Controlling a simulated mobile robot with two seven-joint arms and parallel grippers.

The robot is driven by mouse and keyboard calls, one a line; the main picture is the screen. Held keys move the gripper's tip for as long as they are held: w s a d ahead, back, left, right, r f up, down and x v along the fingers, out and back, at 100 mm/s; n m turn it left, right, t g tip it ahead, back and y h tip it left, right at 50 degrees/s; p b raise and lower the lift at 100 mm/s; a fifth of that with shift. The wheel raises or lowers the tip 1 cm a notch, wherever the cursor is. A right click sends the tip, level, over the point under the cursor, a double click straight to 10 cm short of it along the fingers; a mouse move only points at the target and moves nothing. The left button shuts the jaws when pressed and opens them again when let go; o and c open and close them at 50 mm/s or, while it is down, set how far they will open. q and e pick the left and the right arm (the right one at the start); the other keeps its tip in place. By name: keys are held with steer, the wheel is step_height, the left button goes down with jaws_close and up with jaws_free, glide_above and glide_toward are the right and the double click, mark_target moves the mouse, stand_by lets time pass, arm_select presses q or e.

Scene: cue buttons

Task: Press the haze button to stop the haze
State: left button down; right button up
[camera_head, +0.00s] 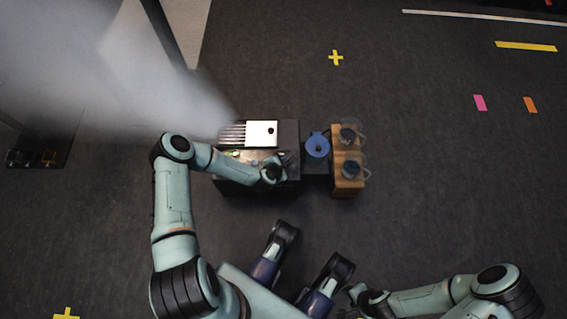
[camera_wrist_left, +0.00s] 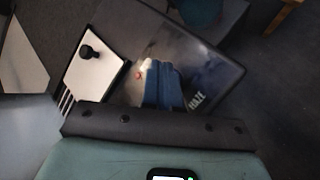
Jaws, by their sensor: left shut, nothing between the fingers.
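A dark console (camera_head: 288,135) stands in the middle of the head view, with a glossy panel on its near side. The panel also shows in the left wrist view (camera_wrist_left: 205,60), with white lettering "HAZE" (camera_wrist_left: 197,100) near its edge. A small red spot with a pale glow (camera_wrist_left: 139,75) shows beside my left gripper; I cannot tell if it is the button. My left gripper (camera_wrist_left: 162,84) is shut and empty over the panel, and in the head view it is at the panel's right part (camera_head: 288,158). Contact is unclear. My right gripper (camera_head: 356,291) is low in the head view, its jaws unclear.
White haze (camera_head: 130,85) spreads to the upper left. A blue lidded item (camera_head: 317,145) and a wooden stand (camera_head: 348,186) with glass jugs are on the right.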

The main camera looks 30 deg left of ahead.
arm_select(q)
steer(key=shift+f, duration=0.1)
stand_by(0.3)
steer(key=shift+f, duration=0.35)
steer(key=shift+f+b, duration=0.45)
stand_by(0.6)
steer(key=shift+r, duration=0.15)
steer(key=shift+r+p, duration=0.75)
steer(key=shift+p, duration=0.2)
step_height(320, 180, up, 5)
steer(key=p, duration=0.4)
steer(key=shift+r, duration=0.1)
